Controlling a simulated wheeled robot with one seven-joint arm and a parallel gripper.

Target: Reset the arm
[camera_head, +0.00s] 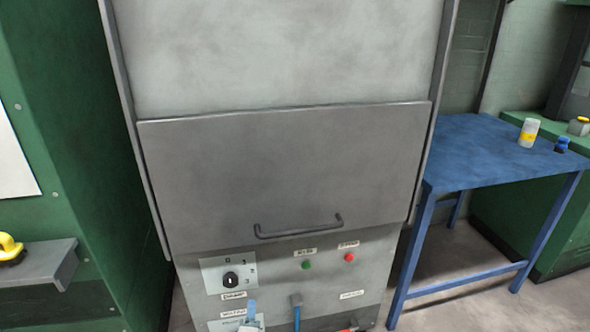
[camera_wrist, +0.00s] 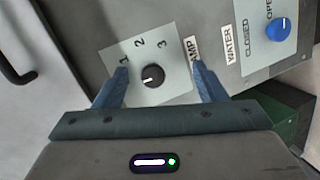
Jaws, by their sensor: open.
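My gripper (camera_wrist: 161,68) is open and empty in the wrist view, its two blue fingers apart. Between and beyond the fingers is a black dial (camera_wrist: 152,75) on a pale plate marked 1, 2 and 3. From this view I cannot tell whether the fingertips touch the panel.
A grey cabinet door (camera_head: 290,170) with a dark handle (camera_head: 298,228) is closed above the panel. A green button (camera_head: 305,265) and a red button (camera_head: 350,257) sit on the right. A blue knob (camera_wrist: 280,28) is at upper right. A blue table (camera_head: 490,150) stands right.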

